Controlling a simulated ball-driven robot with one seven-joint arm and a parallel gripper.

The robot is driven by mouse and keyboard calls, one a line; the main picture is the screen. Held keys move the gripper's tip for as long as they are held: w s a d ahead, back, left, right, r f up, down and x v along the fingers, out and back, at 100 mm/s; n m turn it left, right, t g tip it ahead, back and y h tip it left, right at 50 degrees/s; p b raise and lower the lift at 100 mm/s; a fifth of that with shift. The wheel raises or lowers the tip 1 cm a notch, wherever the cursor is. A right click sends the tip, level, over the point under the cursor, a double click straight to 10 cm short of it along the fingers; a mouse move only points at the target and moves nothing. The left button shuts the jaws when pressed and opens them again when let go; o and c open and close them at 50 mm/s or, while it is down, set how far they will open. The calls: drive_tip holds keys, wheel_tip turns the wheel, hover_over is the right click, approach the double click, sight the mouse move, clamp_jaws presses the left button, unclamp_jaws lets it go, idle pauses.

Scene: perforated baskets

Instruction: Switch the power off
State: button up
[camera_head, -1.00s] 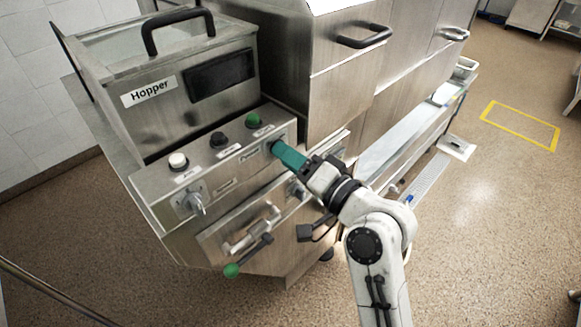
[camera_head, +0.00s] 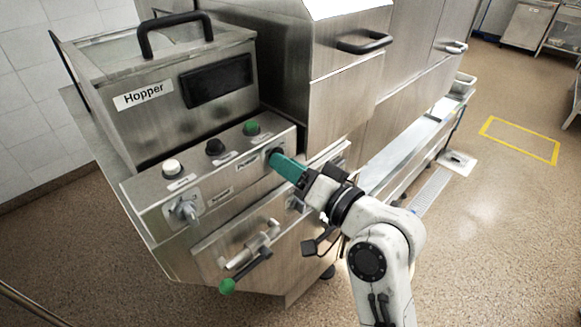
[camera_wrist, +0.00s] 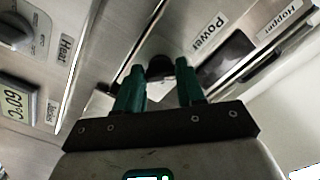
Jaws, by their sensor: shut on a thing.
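The black power knob (camera_head: 272,153) is at the right end of the sloped steel control panel (camera_head: 222,183). In the wrist view the knob (camera_wrist: 158,67) sits between my teal fingertips, near the "Power" label (camera_wrist: 208,35). My gripper (camera_head: 281,160) reaches it from the lower right and is shut on it; the fingers (camera_wrist: 158,75) lie on either side. The fingers hide part of the knob, and I cannot tell its exact setting.
The panel also has a white button (camera_head: 172,167), a black button (camera_head: 215,146), a green button (camera_head: 251,127) and a silver rotary switch (camera_head: 185,210). A green-tipped lever (camera_head: 245,270) sticks out below. The hopper (camera_head: 170,90) stands behind. Floor is open at right.

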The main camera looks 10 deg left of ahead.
drive_tip(key=shift+f, duration=0.2)
drive_tip(key=o, duration=1)
drive_tip(key=shift+r, duration=0.15)
drive_tip(key=shift+o, duration=0.2)
drive_tip(key=b+v, duration=0.1)
drive_tip(key=v, duration=0.9)
drive_tip(key=shift+s+d, duration=0.25)
drive_tip(key=shift+d, duration=0.1)
